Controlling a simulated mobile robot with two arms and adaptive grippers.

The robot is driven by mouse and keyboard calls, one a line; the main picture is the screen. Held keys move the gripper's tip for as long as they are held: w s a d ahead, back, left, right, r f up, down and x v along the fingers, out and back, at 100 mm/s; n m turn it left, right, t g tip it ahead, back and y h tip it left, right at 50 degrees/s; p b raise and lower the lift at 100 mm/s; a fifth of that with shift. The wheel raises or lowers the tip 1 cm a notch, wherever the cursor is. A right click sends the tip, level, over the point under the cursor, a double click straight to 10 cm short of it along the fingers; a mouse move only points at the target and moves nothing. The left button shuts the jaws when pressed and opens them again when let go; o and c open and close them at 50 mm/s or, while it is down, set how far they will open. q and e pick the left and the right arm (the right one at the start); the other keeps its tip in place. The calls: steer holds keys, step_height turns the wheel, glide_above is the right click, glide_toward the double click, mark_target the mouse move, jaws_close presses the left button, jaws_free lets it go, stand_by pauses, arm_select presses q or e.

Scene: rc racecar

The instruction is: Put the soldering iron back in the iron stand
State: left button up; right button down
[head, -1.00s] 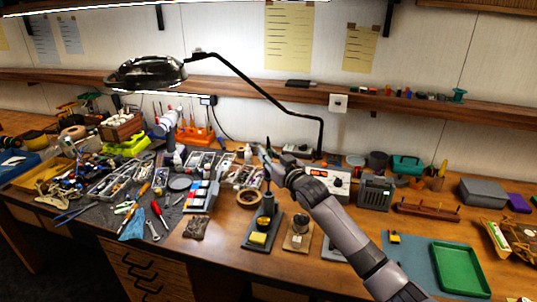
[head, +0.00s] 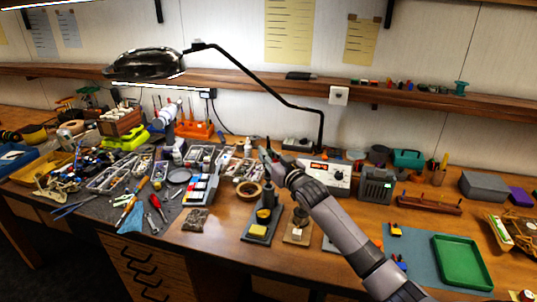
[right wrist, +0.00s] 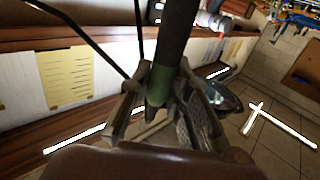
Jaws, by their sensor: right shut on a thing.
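My right gripper (head: 272,160) is shut on the soldering iron, above the iron stand in the head view. The right wrist view shows its dark handle (right wrist: 174,40) and green collar (right wrist: 160,85) between the fingers. In the head view the iron's dark lower part (head: 268,193) points down, nearly upright, over the stand's holder. Whether its tip is inside the holder is too small to tell. My left gripper is not in view.
A soldering station (head: 328,176) stands behind my right arm. A tan base with a metal cup (head: 297,231) is right of the stand. A tape roll (head: 248,192) and trays crowd the left. A lamp arm (head: 260,85) arches above. A green tray (head: 461,262) lies at the right.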

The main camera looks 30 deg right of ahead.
steer(key=shift+f+b, duration=0.8)
steer(key=shift+f, duration=0.6)
steer(key=c, duration=1.4)
jaws_free()
steer(key=shift+o, duration=0.3)
steer(key=o, duration=0.3)
steer(key=shift+o, duration=0.2)
